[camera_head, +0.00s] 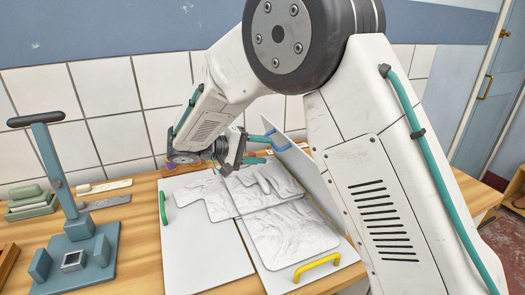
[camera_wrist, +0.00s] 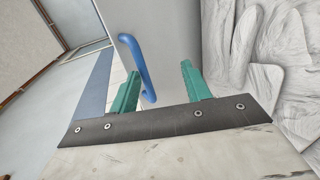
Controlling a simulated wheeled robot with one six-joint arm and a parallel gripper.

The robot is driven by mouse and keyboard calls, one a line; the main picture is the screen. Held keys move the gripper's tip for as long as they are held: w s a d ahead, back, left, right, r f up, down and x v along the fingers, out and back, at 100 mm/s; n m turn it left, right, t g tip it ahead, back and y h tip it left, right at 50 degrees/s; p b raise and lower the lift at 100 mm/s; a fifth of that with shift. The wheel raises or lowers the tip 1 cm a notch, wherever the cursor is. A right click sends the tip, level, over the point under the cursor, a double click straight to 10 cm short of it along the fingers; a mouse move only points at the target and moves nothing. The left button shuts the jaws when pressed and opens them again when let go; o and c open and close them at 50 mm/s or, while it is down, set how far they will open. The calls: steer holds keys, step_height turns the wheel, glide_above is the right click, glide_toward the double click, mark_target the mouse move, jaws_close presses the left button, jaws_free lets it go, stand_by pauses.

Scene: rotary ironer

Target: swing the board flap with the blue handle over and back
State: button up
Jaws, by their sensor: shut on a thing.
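A white folding board (camera_head: 205,245) lies on the wooden table with a crumpled white garment (camera_head: 285,225) spread on it. The flap (camera_head: 318,170) with the blue handle (camera_head: 281,147) stands up steeply at the board's right side, off the garment. My gripper (camera_head: 260,150) is at this handle, near the flap's far upper end. In the wrist view, the blue handle (camera_wrist: 138,68) is beside the left teal finger, and the flap's white face (camera_wrist: 170,50) shows between the fingers. My gripper (camera_wrist: 160,88) is shut on the handle, though the exact contact is hard to see.
The board also has a green handle (camera_head: 164,208) at left and a yellow handle (camera_head: 316,267) in front. A blue-grey stand (camera_head: 75,230) is on the table at left, near green blocks (camera_head: 30,203). A tiled wall (camera_head: 105,100) rises behind. My arm hides much of the right side.

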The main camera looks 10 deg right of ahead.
steer(key=v, duration=0.6)
steer(key=shift+a, duration=0.3)
steer(key=shift+r, duration=0.1)
steer(key=s+f+n+g+y, duration=0.1)
steer(key=s+f+n+y, duration=0.1)
steer(key=s+f+n, duration=0.15)
steer(key=s+d+r+m+y, duration=0.1)
steer(key=s+d+y, duration=0.3)
steer(key=s, duration=0.6)
steer(key=s+d+r+m+y, duration=0.2)
steer(key=s+d+r+y, duration=0.1)
steer(key=s+d, duration=0.5)
steer(key=s+d+r+m+y, duration=0.2)
steer(key=s+d+y, duration=0.3)
steer(key=s, duration=0.9)
steer(key=shift+d+r+y, duration=0.3)
steer(key=shift+d+r, duration=0.1)
steer(key=shift+d, duration=0.15)
